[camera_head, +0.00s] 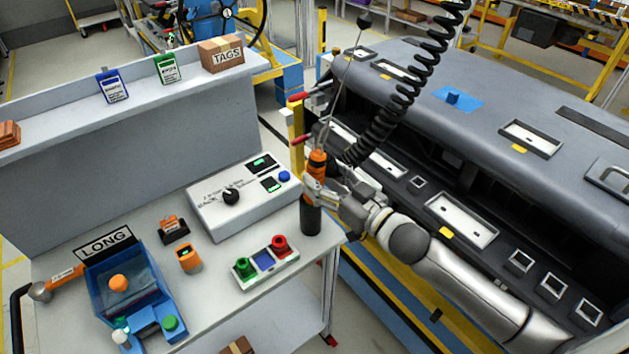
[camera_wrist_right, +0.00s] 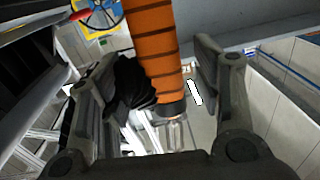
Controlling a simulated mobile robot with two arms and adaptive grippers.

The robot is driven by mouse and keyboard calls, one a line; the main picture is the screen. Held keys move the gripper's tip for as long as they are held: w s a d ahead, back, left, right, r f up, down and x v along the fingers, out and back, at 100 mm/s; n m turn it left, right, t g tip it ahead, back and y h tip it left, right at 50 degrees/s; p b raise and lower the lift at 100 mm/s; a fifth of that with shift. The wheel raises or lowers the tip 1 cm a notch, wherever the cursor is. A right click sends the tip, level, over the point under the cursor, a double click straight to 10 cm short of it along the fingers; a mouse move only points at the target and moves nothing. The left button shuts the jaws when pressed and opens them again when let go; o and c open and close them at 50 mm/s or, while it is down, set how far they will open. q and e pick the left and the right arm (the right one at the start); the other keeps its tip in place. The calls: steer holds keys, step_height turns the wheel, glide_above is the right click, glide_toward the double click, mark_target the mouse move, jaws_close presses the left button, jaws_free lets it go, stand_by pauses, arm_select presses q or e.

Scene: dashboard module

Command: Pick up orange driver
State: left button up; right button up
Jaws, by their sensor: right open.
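The orange driver (camera_head: 317,168) hangs upright beside the right edge of the white worktable, with a black lower part and an orange upper part. My right gripper (camera_head: 318,190) is at the driver's middle, coming from the right. In the right wrist view, the orange ribbed body of the driver (camera_wrist_right: 154,45) stands between the two spread fingers of the gripper (camera_wrist_right: 156,60). A gap shows between the driver and the right finger. A black part lies between the driver and the left finger, so contact there is unclear. My left gripper is not in view.
A black coiled cord (camera_head: 395,90) runs down near the driver. The grey dashboard module (camera_head: 480,110) fills the right side, under my right arm. The worktable (camera_head: 215,300) holds a control box (camera_head: 240,205), a red-green button panel (camera_head: 265,262) and a blue bin (camera_head: 100,290).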

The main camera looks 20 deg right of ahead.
steer(key=x, duration=0.3)
steer(key=shift+w+a+p, duration=0.15)
steer(key=shift+p, duration=0.2)
steer(key=shift+c, duration=0.2)
steer(key=shift+c, duration=1.1)
jaws_close()
steer(key=shift+r, duration=0.15)
